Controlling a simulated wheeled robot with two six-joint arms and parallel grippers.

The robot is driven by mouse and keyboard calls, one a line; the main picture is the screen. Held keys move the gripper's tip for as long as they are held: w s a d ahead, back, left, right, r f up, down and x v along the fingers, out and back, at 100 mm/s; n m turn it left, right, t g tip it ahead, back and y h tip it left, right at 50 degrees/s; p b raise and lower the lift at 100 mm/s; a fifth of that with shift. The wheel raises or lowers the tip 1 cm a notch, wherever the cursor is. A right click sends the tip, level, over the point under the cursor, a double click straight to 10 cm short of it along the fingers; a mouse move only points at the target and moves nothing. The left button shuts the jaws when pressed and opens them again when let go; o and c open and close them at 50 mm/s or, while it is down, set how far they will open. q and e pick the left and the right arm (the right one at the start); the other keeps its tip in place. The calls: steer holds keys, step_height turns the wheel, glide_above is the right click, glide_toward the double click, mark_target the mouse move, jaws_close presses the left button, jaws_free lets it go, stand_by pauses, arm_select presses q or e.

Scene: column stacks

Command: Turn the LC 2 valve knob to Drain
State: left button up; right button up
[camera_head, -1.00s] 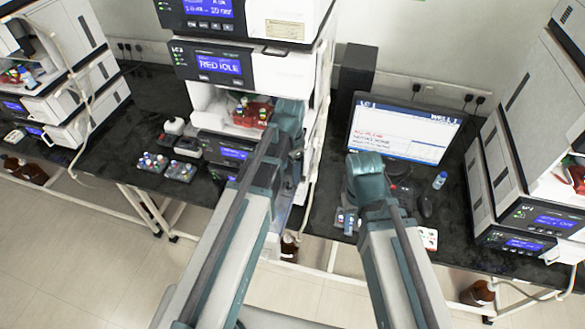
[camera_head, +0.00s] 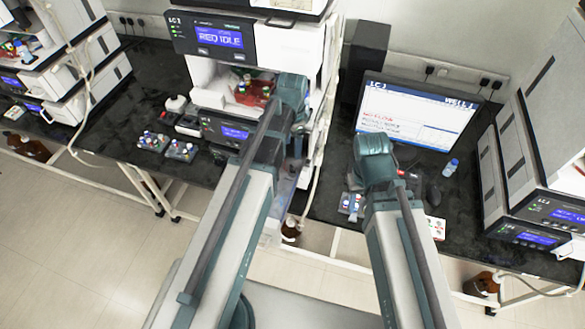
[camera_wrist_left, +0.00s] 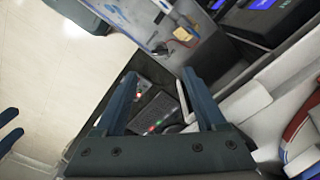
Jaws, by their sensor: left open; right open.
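The middle stack (camera_head: 217,40), whose upper display looks like it reads "RED IDLE", seems labelled LC 2, though the label is blurred. I cannot make out its valve knob in the head view; my left arm covers part of the stack's front. In the left wrist view, a grey panel (camera_wrist_left: 140,25) carries small fittings and orange-red wires (camera_wrist_left: 184,35); I cannot tell whether one is the knob. My left gripper (camera_wrist_left: 160,85) is open and empty. In the head view it is at the right side of the stack. My right gripper (camera_head: 355,182) is open, low before the monitor, partly hidden by its wrist.
A monitor (camera_head: 418,115) and a blue-capped bottle (camera_head: 450,168) stand right of the middle stack. Vial racks (camera_head: 180,150) sit on the black bench to its left. Other stacks stand at left and right (camera_head: 535,150). Brown bottles are under the bench.

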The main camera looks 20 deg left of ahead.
mark_target(292, 167)
arm_select(q)
step_height(292, 167, down, 10)
steer(key=b, duration=0.9)
steer(key=shift+f, duration=0.25)
jaws_close()
